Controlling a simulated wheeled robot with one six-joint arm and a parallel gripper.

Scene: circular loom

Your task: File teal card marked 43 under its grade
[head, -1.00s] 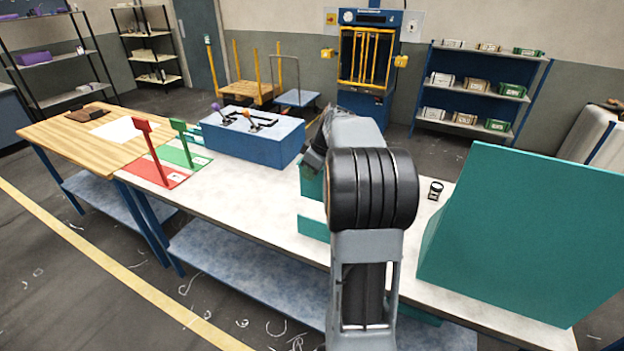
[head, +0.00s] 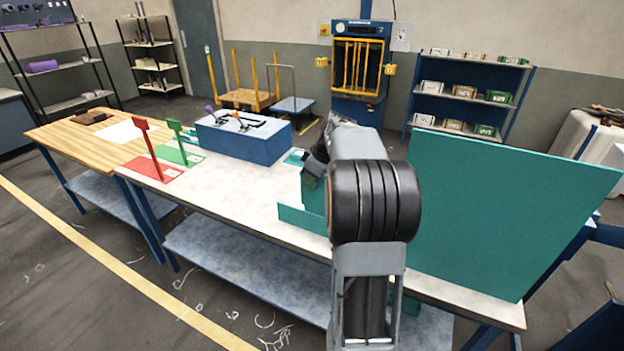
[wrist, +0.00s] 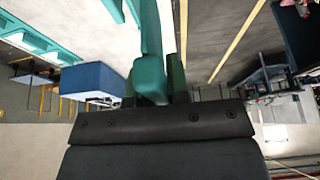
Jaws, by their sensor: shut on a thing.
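My gripper (wrist: 152,92) is shut on a teal piece (wrist: 151,78) that stands edge-on between its dark green fingers in the wrist view. I take it for the teal card; no number is readable on it. In the head view my arm hides the fingertips, and a teal shape (head: 300,218) shows left of the arm above the white bench. A red plate with a red post (head: 156,170) and a green plate with a green post (head: 183,152) stand at the bench's left end. Their markings are too small to read.
A blue box with levers (head: 245,143) stands on the white bench (head: 235,198) behind its middle. A large teal panel (head: 500,210) rises on the right. A wooden table (head: 75,128) adjoins on the left. The bench's front left is clear.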

